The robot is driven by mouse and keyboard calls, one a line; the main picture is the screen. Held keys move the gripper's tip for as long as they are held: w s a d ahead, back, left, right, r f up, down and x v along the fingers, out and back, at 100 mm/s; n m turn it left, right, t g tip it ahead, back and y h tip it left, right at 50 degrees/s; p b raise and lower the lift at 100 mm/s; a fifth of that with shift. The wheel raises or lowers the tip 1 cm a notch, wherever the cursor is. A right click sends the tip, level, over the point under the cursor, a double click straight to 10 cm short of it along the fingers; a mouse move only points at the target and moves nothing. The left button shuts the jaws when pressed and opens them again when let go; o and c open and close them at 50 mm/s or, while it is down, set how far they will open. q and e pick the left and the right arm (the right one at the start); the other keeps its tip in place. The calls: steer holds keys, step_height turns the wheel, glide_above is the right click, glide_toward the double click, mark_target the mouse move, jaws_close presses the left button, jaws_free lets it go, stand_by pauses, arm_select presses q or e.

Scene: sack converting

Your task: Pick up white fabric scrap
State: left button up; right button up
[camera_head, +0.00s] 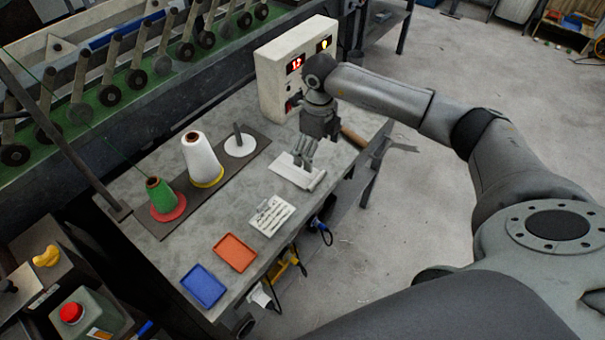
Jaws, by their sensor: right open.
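A flat white piece (293,175), which looks like the white fabric scrap, lies on the grey worktable (225,236) near its right edge. Its material is hard to make out at this size. My right gripper (305,157) points down at the far part of this piece, with its fingers open. The fingers hide part of the piece, and I cannot tell whether they touch it. My left gripper is not in view.
A control box (283,73) stands behind my right gripper. A printed card (271,215), an orange tray (235,253) and a blue tray (203,286) lie nearer. A white cone (201,158) and a green cone (160,194) stand left. A brown-handled tool (354,138) lies right.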

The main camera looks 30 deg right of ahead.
steer(key=b, duration=0.3)
glide_above(316, 179)
step_height(316, 179, down, 5)
steer(key=shift+w, duration=0.15)
arm_select(q)
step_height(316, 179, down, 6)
steer(key=b, duration=0.3)
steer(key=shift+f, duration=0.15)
arm_select(e)
step_height(316, 179, down, 5)
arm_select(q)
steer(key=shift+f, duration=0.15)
arm_select(e)
steer(key=shift+f, duration=0.35)
steer(key=c, duration=0.9)
